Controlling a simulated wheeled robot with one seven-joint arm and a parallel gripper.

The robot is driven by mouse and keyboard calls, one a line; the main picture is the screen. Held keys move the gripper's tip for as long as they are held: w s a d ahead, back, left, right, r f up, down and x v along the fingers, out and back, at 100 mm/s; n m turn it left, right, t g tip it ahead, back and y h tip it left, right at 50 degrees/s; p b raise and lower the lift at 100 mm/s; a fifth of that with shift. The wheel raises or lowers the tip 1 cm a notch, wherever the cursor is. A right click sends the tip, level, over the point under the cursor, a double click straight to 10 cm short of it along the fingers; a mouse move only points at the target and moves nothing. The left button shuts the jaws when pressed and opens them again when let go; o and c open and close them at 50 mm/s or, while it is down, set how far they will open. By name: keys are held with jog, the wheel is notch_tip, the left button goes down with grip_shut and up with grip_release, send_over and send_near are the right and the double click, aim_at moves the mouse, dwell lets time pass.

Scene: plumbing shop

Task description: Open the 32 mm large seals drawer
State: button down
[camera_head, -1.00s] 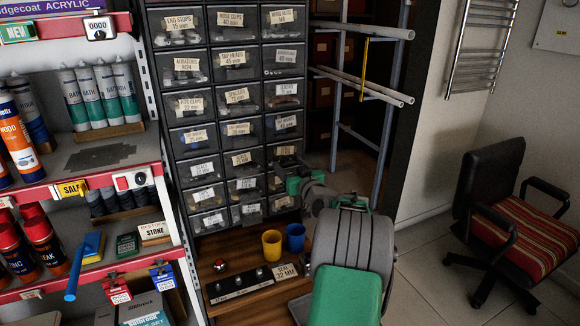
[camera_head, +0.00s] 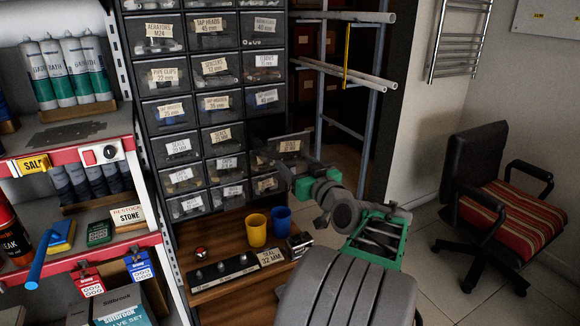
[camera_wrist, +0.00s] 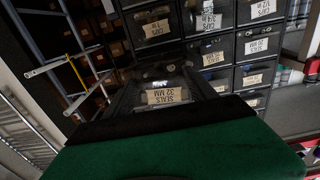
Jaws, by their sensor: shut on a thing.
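The 32 mm seals drawer (camera_head: 290,146) is in the right column of the dark drawer cabinet (camera_head: 205,120). It stands pulled out from the cabinet front, with a dark gap above it. In the wrist view the drawer (camera_wrist: 165,97) shows its "SEALS 32 MM" label and some contents behind the front. My gripper (camera_head: 288,172) is at the drawer front and shut on it, apparently at the handle.
Below the cabinet, a wooden bench holds a yellow cup (camera_head: 256,230), a blue cup (camera_head: 281,219), a strip with knobs (camera_head: 222,270) and a "SEALS 32 MM" card (camera_head: 271,256). A pipe rack (camera_head: 345,70) stands right of the cabinet. A chair (camera_head: 495,200) is farther right.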

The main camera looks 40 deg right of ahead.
jog(key=shift+s, duration=0.3)
jog(key=shift+c, duration=1.4)
grip_release()
jog(key=v, duration=0.7)
jog(key=shift+s+a+b, duration=0.2)
jog(key=shift+s+b, duration=0.1)
jog(key=shift+s, duration=0.1)
jog(key=shift+r, duration=0.1)
